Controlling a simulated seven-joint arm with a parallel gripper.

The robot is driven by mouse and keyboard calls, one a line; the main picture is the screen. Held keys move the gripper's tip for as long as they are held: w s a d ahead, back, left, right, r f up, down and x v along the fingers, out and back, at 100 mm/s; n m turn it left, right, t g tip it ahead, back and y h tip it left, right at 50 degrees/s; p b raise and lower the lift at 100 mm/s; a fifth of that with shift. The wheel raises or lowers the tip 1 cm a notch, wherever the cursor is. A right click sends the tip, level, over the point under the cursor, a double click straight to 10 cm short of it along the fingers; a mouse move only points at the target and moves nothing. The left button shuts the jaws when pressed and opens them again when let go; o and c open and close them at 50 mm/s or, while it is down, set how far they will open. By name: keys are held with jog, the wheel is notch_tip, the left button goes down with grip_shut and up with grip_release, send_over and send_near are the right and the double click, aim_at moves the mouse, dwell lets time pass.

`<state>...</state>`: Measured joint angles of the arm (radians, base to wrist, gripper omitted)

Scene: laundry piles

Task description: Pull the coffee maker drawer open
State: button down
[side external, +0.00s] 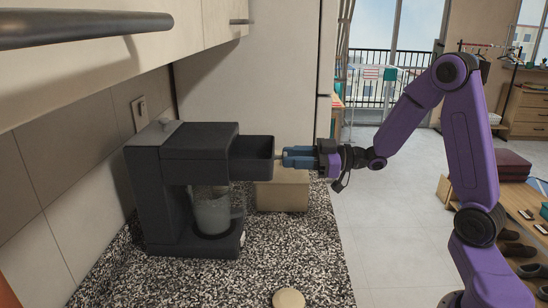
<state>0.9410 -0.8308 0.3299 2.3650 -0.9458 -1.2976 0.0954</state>
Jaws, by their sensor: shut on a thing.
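The dark grey coffee maker (145,190) stands upright on the speckled counter, against the tiled wall. Its drawer (252,158) sticks out to the right from the upper body, so it stands at least partly open. A grey mug-like vessel (212,212) sits below on the machine's base. My gripper (282,157), with blue fingers, reaches in level from the right and is shut on the drawer's front end. The exact grip at the fingertips is too small to make out.
A beige box (283,192) stands on the speckled counter (310,262) behind and below my gripper. A round pale object (288,298) lies at the counter's front. A cabinet with a dark bar handle (80,28) hangs overhead. Open floor lies to the right.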

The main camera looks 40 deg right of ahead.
jog(key=shift+s+d, duration=0.15)
jog(key=c, duration=0.9)
grip_release()
jog(key=shift+o, duration=0.2)
jog(key=v, duration=1.7)
jog(key=shift+s+d+r, duration=0.1)
jog(key=shift+s+d, duration=0.05)
